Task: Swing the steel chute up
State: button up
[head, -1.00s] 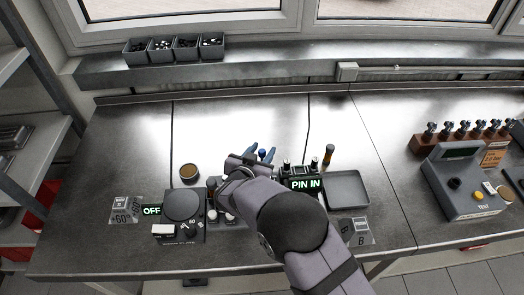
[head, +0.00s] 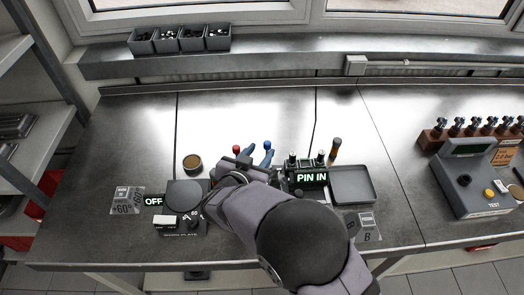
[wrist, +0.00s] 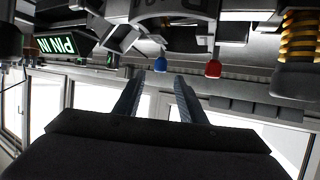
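My gripper (head: 257,158) is over the middle of the bench, its two blue fingers apart with nothing held between them. The fingers also show in the wrist view (wrist: 157,98), pointing toward a blue knob (wrist: 160,64) and a red knob (wrist: 213,69). The blue knob (head: 267,145) and red knob (head: 236,148) stand just beyond the fingers in the head view. A grey metal part with a curved edge (wrist: 170,10) is at the top of the wrist view; I cannot tell whether it is the steel chute. My arm hides much of the fixture below.
A lit PIN IN sign (head: 311,178) and an empty grey tray (head: 352,184) are right of my gripper. A round dark plate (head: 184,195), an OFF sign (head: 154,201) and a brown-topped cup (head: 193,163) are left. The bench behind is clear.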

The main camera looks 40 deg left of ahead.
aim_at(267, 144)
dwell(0.3)
jog(key=shift+t+y, duration=0.5)
jog(key=shift+t, duration=0.1)
jog(key=w+d+r+b, duration=0.1)
jog(key=w+d+b, duration=0.1)
jog(key=w+d+r+b, duration=0.1)
jog(key=w+r+b, duration=0.1)
jog(key=w, duration=0.1)
jog(key=w+d+r+b, duration=0.2)
jog(key=w+b, duration=0.1)
jog(key=shift+d, duration=0.35)
jog(key=s+a+f+n+g+y, duration=0.3)
jog(key=s+f+n+g, duration=0.1)
jog(key=s+f, duration=0.1)
jog(key=shift+s+a, duration=0.2)
jog(key=shift+s, duration=0.65)
jog(key=shift+w+a+p, duration=0.1)
jog(key=shift+p, duration=0.2)
jog(key=shift+p+x, duration=0.9)
jog(key=shift+x, duration=2.65)
